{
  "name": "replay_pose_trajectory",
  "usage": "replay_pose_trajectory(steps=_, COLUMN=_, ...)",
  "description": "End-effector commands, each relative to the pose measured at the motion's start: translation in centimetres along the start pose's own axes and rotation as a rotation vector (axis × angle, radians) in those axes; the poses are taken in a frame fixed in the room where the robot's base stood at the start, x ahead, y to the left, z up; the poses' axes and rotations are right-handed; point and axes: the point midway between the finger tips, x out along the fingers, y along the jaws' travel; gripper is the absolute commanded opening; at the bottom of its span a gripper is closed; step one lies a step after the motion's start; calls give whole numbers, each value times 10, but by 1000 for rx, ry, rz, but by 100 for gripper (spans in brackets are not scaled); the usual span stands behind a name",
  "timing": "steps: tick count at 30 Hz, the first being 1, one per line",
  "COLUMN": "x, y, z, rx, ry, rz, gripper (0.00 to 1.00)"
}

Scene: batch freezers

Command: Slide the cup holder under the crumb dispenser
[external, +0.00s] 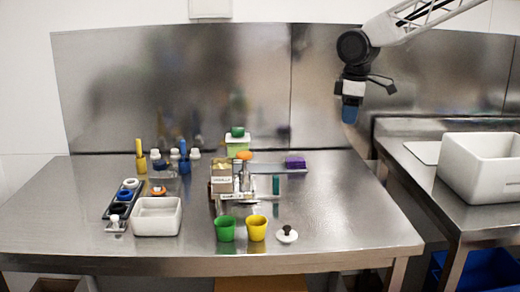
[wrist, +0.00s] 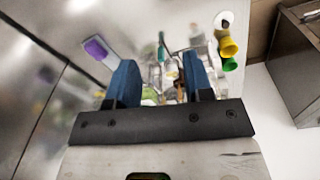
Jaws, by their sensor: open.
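My gripper (external: 350,113) hangs at the upper right, well above and right of the steel table, with blue fingers. In the wrist view the fingers (wrist: 160,68) are apart with nothing held between them. A cluster of dispensers and metal stands is mid-table, with a labelled brown box (external: 222,181) at its left. A low metal frame (external: 262,197) sits around the cluster's base. I cannot tell for sure which part is the cup holder or the crumb dispenser. A green cup (external: 225,230) and a yellow cup (external: 257,228) stand in front of it.
A white bin (external: 157,217) and a dark rack (external: 122,198) of jars are left. A purple object (external: 295,162) lies behind the cluster. A white knobbed lid (external: 287,236) is at the front. The table's right side is clear. A white tub (external: 482,168) stands on the right counter.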

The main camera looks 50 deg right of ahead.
Motion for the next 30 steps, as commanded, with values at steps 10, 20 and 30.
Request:
replay_pose_trajectory(steps=10, x=57, y=16, z=-71, rx=-89, ry=-24, rz=-15, gripper=47)
replay_pose_trajectory(steps=20, x=119, y=27, z=-132, rx=-174, ry=-45, rz=-28, gripper=47)
replay_pose_trajectory(steps=30, x=177, y=32, z=-179, rx=-246, ry=-60, rz=-40, gripper=47)
